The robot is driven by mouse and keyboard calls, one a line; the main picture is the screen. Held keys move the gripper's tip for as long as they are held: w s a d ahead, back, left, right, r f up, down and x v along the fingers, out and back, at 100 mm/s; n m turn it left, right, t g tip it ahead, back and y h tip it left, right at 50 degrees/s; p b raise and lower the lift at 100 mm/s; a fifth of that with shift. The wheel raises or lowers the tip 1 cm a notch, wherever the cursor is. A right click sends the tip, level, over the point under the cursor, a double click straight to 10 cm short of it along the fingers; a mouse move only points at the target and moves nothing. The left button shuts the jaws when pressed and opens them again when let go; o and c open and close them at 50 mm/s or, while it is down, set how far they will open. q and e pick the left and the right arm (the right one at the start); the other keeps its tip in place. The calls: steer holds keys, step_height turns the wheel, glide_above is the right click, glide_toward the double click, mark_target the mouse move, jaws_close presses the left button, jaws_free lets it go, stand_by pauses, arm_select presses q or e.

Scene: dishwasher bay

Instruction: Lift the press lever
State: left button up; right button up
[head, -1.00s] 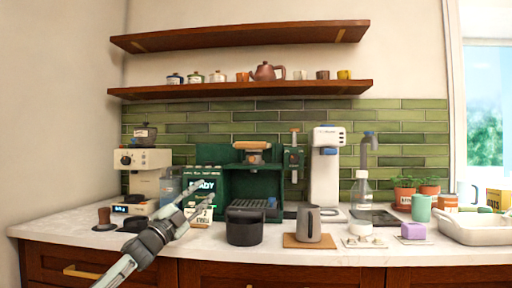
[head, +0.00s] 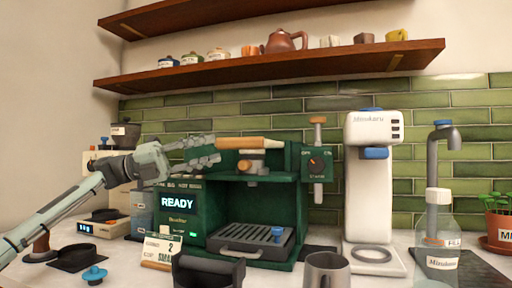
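The green coffee machine (head: 185,222) stands on the counter, with a lit READY display. A wooden bar-shaped handle (head: 252,143) lies about level across the top of its front opening; it looks like the press lever. A second, upright lever with a wooden knob (head: 318,121) is at the machine's right, by a dial. My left gripper (head: 216,152) comes in from the left, in front of the machine's upper left. Its fingers are spread, one above the other, with nothing between them. The fingertips are by the wooden handle's left end; I cannot tell whether they touch. My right gripper is not in view.
A label stand (head: 160,251), a dark knock box (head: 207,272) and a grey jug (head: 326,270) stand in front of the machine. A white grinder (head: 371,190) and a clear bottle (head: 438,245) are at right. A wooden shelf (head: 270,70) runs above.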

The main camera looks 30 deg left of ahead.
mark_target(238, 143)
arm_select(q)
steer(key=shift+w+d+r, duration=0.2)
steer(key=shift+d, duration=0.15)
steer(key=p+x, duration=0.2)
steer(key=x, duration=0.4)
steer(key=shift+s+d, duration=0.1)
steer(key=shift+w+d, duration=0.25)
steer(key=shift+d, duration=0.05)
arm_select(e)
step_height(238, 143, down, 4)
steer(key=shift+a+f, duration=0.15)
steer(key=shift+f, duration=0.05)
arm_select(q)
steer(key=shift+c, duration=0.6)
jaws_close()
